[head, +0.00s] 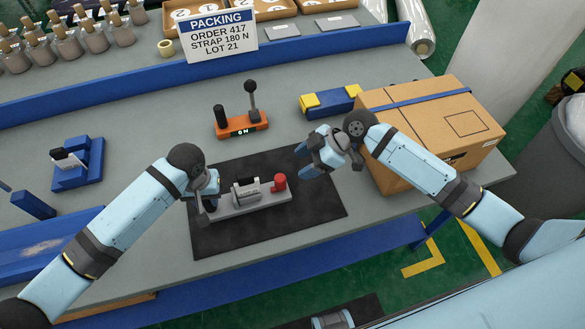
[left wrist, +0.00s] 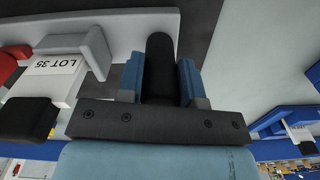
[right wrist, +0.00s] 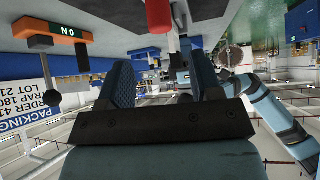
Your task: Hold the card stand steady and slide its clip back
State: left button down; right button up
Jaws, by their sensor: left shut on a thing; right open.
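The card stand (head: 250,203), with a light grey base, lies on a black mat (head: 315,205). It carries a grey clip piece (left wrist: 92,52) beside a white card reading LOT 35 (left wrist: 45,80), and a red knob (head: 279,182) near its right end. My left gripper (head: 208,200) is shut on the stand's black post (left wrist: 160,60) at the left end, one finger on each side. My right gripper (head: 308,161) is open and empty, above and to the right of the red knob, apart from it. The red knob also shows in the right wrist view (right wrist: 158,15).
An orange box with levers (head: 241,125) stands behind the mat. A blue and yellow block (head: 330,100) and a strapped carton (head: 432,120) are close to my right arm. A blue card holder (head: 78,165) stands at left. A PACKING sign (head: 217,36) stands at the back.

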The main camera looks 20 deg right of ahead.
jog(key=shift+d+r, duration=0.25)
jog(key=shift+r, duration=0.05)
pick_arm(q)
jog(key=c, duration=0.7)
grip_release()
jog(key=shift+r, duration=0.1)
